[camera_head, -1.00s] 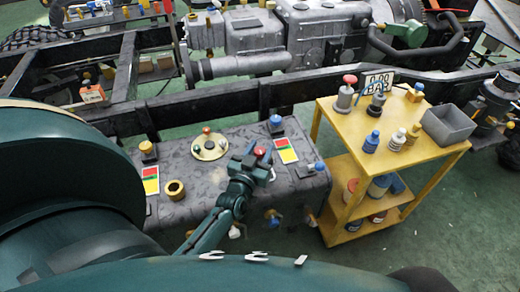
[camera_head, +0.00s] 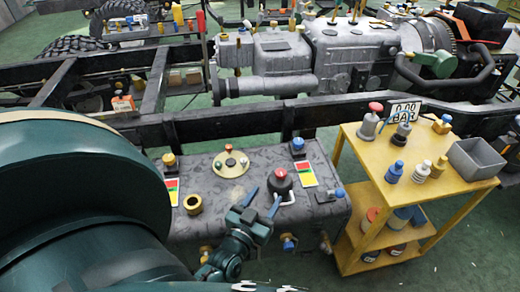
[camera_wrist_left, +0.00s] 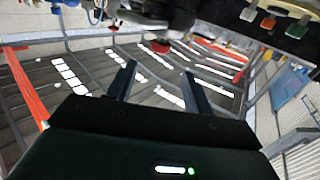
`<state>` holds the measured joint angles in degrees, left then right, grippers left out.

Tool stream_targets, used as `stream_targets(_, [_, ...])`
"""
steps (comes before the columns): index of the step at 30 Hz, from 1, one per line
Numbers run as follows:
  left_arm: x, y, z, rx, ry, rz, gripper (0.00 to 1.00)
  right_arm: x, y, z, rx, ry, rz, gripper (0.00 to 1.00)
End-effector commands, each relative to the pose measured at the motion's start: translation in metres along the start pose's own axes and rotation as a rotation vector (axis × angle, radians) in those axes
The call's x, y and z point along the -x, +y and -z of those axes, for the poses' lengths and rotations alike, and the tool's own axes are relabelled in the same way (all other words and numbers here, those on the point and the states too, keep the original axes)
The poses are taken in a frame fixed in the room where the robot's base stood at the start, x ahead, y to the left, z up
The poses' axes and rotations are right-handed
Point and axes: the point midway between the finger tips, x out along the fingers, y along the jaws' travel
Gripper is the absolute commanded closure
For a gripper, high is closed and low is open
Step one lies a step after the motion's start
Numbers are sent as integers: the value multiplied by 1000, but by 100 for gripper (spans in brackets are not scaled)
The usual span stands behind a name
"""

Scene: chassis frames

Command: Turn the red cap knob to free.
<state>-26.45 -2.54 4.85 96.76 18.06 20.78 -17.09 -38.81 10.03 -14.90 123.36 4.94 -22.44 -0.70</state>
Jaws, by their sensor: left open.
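The red cap knob (camera_head: 280,174) sits on a dark round base on top of the grey tank (camera_head: 240,222). A red, yellow and green card (camera_head: 303,173) lies just right of it. My left gripper (camera_head: 263,203) is open, in front of and slightly left of the knob, with its blue-grey fingers apart and nothing visible between them. In the left wrist view a red round cap (camera_wrist_left: 160,47) shows beyond the open fingers (camera_wrist_left: 158,72), under dark parts. I cannot tell which way the knob is turned. My right gripper is not in view.
On the tank stand a cream round plate (camera_head: 231,164), a brass ring (camera_head: 193,204), a blue-topped fitting (camera_head: 298,145) and a yellow-topped one (camera_head: 169,160). A yellow cart (camera_head: 362,150) with bottles stands close at the right. A black chassis rail (camera_head: 220,125) runs behind.

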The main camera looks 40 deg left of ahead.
Motion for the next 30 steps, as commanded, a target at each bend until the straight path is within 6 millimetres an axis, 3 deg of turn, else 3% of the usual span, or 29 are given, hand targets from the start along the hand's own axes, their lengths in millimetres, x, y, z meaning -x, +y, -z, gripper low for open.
stream_targets(3, [16, 0, -1, 0, -1, 0, 49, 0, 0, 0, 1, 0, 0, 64])
stream_targets(7, [23, 0, 0, 1, 1, 0, 49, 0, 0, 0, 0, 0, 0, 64])
stream_targets(25, [24, 2, 2, 0, -3, -7, 49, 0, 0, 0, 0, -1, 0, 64])
stream_targets(28, [27, 17, 10, -2, -50, -71, 49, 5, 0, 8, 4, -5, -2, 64])
stream_targets(30, [32, 38, 20, -8, -123, -157, 49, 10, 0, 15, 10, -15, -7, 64])
